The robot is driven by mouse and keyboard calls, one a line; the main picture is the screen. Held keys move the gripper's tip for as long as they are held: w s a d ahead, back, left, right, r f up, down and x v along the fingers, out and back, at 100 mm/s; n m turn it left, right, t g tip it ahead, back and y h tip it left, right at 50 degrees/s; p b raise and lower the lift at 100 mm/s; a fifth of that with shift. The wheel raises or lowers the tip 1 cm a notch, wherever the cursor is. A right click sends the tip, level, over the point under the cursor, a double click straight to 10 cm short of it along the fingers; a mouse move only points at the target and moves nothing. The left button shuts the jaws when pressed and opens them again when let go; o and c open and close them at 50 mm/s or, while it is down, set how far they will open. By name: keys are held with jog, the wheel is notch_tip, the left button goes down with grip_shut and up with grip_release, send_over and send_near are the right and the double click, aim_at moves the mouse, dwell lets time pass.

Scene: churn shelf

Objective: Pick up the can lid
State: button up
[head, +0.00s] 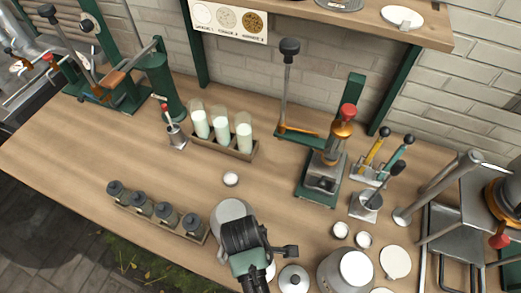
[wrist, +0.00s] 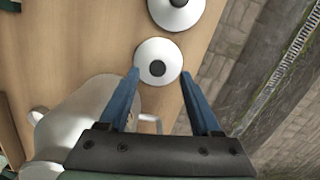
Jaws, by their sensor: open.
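Two pale round lids with dark knobs show in the wrist view. The nearer lid (wrist: 158,50) lies just beyond and between my fingertips, and the farther lid (wrist: 178,10) is cut off by the top edge. My gripper (wrist: 160,75) is open, with one blue finger to each side of the nearer lid's lower part and nothing held. In the head view, a lid with a dark knob (head: 293,280) lies at the table's front edge, right of my wrist. My arm hides the fingertips there. A large pale can (wrist: 85,112) stands left of my fingers in the wrist view.
A wide metal can (head: 333,275) stands right of the lid, with white discs (head: 395,262) beside it. A row of dark-capped jars (head: 165,212) stands left. A rack of milk bottles (head: 222,130) and lever presses stand behind. The table's left middle is clear.

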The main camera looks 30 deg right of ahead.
notch_tip(320, 180, down, 3)
jog(key=shift+d+f, duration=0.1)
jog(key=shift+d, duration=0.05)
grip_shut()
dwell(0.4)
